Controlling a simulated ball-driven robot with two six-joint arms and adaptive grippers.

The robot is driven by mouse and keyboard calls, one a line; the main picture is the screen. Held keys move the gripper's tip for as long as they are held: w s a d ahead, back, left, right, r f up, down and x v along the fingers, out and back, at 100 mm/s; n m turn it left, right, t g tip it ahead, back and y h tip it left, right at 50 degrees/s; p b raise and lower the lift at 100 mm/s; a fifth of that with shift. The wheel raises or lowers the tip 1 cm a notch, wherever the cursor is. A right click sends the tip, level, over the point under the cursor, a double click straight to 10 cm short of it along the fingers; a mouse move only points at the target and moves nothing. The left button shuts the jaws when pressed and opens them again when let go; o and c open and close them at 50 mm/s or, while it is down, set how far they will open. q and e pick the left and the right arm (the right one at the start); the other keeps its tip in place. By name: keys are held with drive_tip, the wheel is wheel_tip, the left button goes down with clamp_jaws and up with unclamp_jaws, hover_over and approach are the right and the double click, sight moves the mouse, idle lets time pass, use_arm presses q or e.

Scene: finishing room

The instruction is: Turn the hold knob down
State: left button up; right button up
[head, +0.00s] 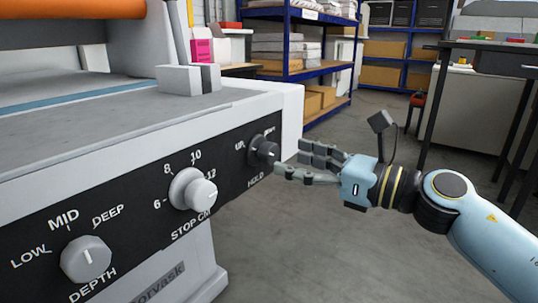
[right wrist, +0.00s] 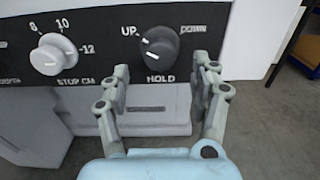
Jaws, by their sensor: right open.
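The hold knob (head: 265,150) is a dark round knob on the black front panel of the machine, at the panel's right end. In the right wrist view the hold knob (right wrist: 159,47) sits above the word HOLD, between UP at left and DOWN at right. Its white mark lies on its left side, toward UP. My right gripper (head: 290,160) is open in front of the knob. In the right wrist view my right gripper (right wrist: 160,75) has one finger on either side below the knob, with nothing between them. I cannot tell whether a fingertip touches it. My left gripper is not in view.
The stop knob (head: 193,188) and the depth knob (head: 86,259) are on the same panel to the left. A blue shelf (head: 286,40) with boxes stands behind. A dark table (head: 490,55) stands at the right. The floor (head: 300,245) before the machine is clear.

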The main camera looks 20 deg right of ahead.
sight(274, 155)
drive_tip(key=x, duration=0.6)
drive_tip(key=shift+w, duration=0.15)
drive_tip(key=c, duration=1.2)
